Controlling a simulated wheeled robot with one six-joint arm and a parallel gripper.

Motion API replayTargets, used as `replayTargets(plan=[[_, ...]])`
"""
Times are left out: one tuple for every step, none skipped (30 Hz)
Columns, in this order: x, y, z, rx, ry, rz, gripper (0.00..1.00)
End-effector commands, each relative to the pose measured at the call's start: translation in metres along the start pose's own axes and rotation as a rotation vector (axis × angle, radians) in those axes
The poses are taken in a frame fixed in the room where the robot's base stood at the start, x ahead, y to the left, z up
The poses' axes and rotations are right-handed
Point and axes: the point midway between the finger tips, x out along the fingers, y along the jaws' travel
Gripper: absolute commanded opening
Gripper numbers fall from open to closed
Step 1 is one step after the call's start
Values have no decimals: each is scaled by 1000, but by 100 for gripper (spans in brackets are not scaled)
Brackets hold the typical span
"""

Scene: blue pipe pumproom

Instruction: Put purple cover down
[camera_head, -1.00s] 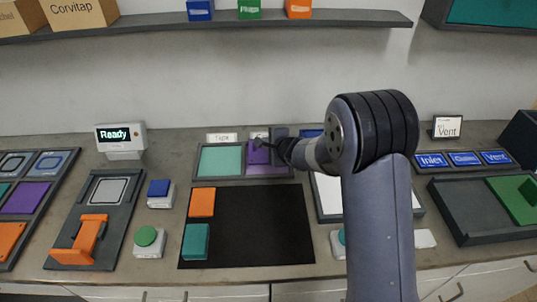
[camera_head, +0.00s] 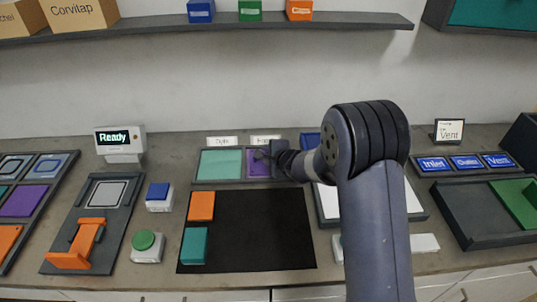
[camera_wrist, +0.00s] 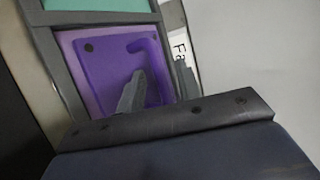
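The purple cover (camera_wrist: 105,68) lies on the purple pad of a grey-framed tray, and in the wrist view it looks flat within the frame. It has a raised hooked ridge and a dark round spot. In the head view the purple cover (camera_head: 257,164) is partly hidden by my gripper (camera_head: 268,156). In the wrist view my gripper (camera_wrist: 160,88) has its fingers apart, one over the cover and one by the tray's outer edge. The ridge lies between them, with a gap beside the far finger. The lower part of the cover is hidden by the gripper body.
A teal panel (camera_head: 219,163) fills the tray's other compartment. A black mat (camera_head: 258,225) in front holds an orange block (camera_head: 201,206) and a teal block (camera_head: 194,245). A display reading "Ready" (camera_head: 117,139) stands at left. A shelf (camera_head: 350,18) runs above. My arm hides part of a white panel.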

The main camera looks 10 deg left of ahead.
Motion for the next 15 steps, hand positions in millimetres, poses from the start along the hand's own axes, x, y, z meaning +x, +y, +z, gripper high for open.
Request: replayTargets(plan=[[0, 0, 0, 0, 0, 0, 34], [0, 0, 0, 0, 0, 0, 34], [0, 0, 0, 0, 0, 0, 34], [-1, -1, 0, 0, 0, 0, 34], [-2, -3, 1, 0, 0, -1, 34], [-4, -3, 1, 0, 0, -1, 34], [-6, -3, 1, 0, 0, -1, 34], [-10, -3, 0, 0, 0, -1, 34], [-15, -3, 0, 0, 1, 0, 34], [-19, -4, 0, 0, 1, -1, 34], [-24, -4, 1, 0, 1, -1, 34], [-32, -3, 1, 0, 1, -1, 34], [-38, -4, 1, 0, 1, -1, 34], [-44, -4, 0, 0, 1, -1, 34], [-53, -4, 0, 0, 1, -2, 34]])
